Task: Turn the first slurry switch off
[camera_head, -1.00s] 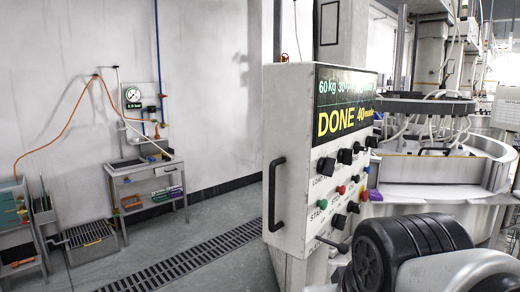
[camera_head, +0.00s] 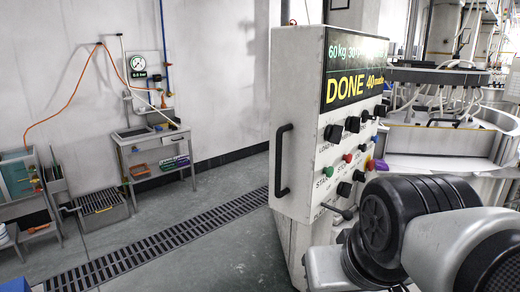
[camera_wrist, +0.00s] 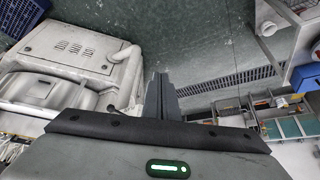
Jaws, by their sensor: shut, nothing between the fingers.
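A white control panel (camera_head: 297,185) stands in the middle of the head view. Its dark display (camera_head: 352,72) reads DONE. Below it are several black rotary knobs (camera_head: 333,133), a green button (camera_head: 328,171), a red button (camera_head: 348,158) and a blue button. Lower black knobs (camera_head: 344,188) sit under the buttons, partly close to my arm. The small labels are too blurred to show which knob is the first slurry switch. My gripper (camera_wrist: 160,90) shows in the wrist view, its fingers together and empty over the floor. It is not visible in the head view.
A round lapping machine (camera_head: 445,140) stands behind the panel at right. A floor grating (camera_head: 170,240) runs along the left. A metal side table (camera_head: 150,138) and a pressure gauge (camera_head: 138,63) are at the wall. The floor left of the panel is clear.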

